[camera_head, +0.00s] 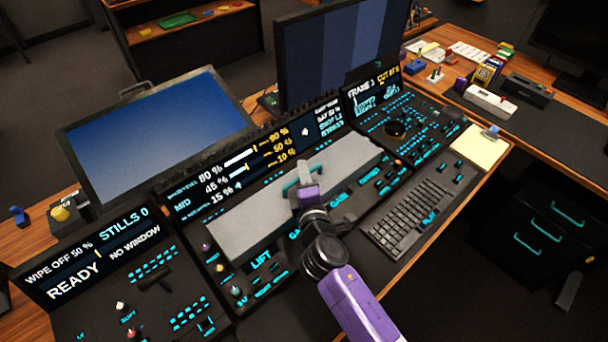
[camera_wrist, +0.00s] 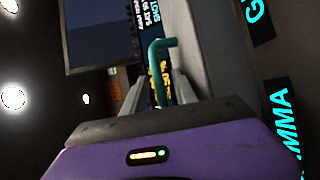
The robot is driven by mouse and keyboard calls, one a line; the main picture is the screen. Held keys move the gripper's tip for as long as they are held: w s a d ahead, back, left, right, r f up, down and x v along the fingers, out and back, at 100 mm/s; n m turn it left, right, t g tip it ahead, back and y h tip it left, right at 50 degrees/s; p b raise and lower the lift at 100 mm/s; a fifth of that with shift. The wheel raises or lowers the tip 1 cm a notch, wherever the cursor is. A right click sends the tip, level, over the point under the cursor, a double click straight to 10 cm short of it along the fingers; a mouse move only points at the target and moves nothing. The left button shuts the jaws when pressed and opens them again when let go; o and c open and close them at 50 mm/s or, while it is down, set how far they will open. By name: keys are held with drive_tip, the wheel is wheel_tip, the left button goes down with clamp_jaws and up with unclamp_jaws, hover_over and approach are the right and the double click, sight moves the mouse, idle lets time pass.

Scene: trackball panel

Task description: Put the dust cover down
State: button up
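The dust cover (camera_head: 240,218) is a long grey slab across the middle of the trackball panel, with a teal handle (camera_head: 302,178) on its top. It looks level with the panel; I cannot tell whether it is in full contact with it. My gripper (camera_head: 306,190) is at the handle, above the cover's middle. In the wrist view the teal handle (camera_wrist: 156,70) stands between my two grey fingers, with a visible gap beside it. The fingers look open around the handle. The cover's grey face (camera_wrist: 208,45) shows to the right. Controls under the cover are hidden.
The panel's display strip (camera_head: 240,160) runs behind the cover. A keyboard (camera_head: 415,213) is at the right, and a black trackball (camera_head: 396,128) sits on the right-hand panel. A left panel (camera_head: 130,270) has knobs and a lever. Monitors (camera_head: 155,135) stand behind.

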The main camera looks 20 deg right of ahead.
drive_tip(key=b+v, duration=0.1)
drive_tip(key=v, duration=1.1)
drive_tip(key=shift+r, duration=0.1)
drive_tip(key=s+f+m+g+y, duration=0.1)
drive_tip(key=s+f+m+y, duration=0.15)
drive_tip(key=s, duration=0.75)
drive_tip(key=s+f+m+g+y, duration=0.15)
drive_tip(key=s+m, duration=0.25)
drive_tip(key=s, duration=0.5)
drive_tip(key=s+d+r+m+t, duration=0.1)
drive_tip(key=s+d+r+m, duration=0.1)
drive_tip(key=s+r+m, duration=0.7)
drive_tip(key=s+r, duration=0.1)
drive_tip(key=s, duration=0.3)
drive_tip(key=shift+d+r+m+t, duration=0.3)
drive_tip(key=shift+d+m+t, duration=0.05)
drive_tip(key=shift+d, duration=0.05)
drive_tip(key=shift+s, duration=0.1)
